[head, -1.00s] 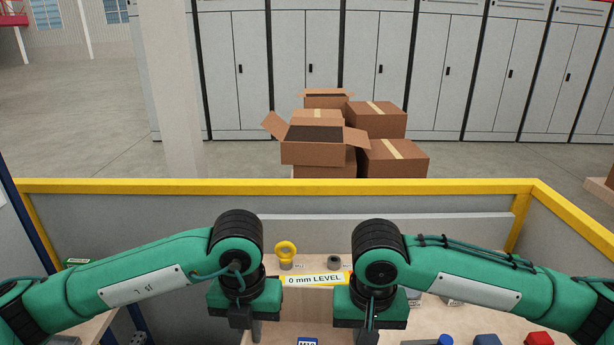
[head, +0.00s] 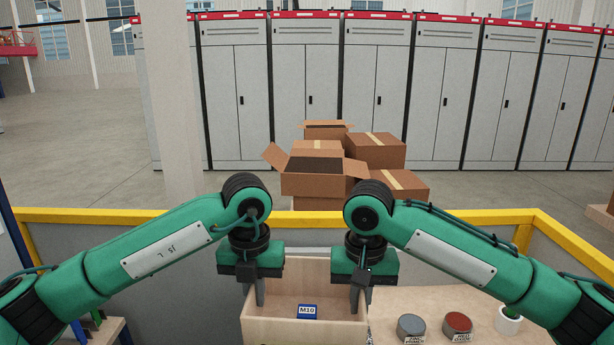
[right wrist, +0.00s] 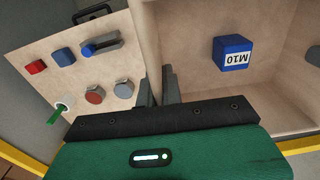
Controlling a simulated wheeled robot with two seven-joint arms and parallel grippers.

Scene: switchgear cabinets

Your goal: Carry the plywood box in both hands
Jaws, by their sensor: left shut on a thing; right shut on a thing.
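The open plywood box (head: 290,332) is at the bottom centre of the head view, upright and roughly level. My left gripper (head: 260,292) is shut on its left wall. My right gripper (head: 361,295) is shut on its right wall. In the right wrist view the right fingers (right wrist: 157,90) straddle the wall of the box (right wrist: 190,35). A blue block marked M10 (head: 307,312) sits on the box floor and also shows in the right wrist view (right wrist: 232,53). The underside of the box is out of sight.
On the worktop (head: 390,308) right of the box stand a grey disc (head: 411,326), a red disc (head: 457,324) and a white pot (head: 508,320). A yellow-topped barrier (head: 110,215) runs behind. Cardboard boxes (head: 320,180) and grey cabinets (head: 375,95) stand beyond it.

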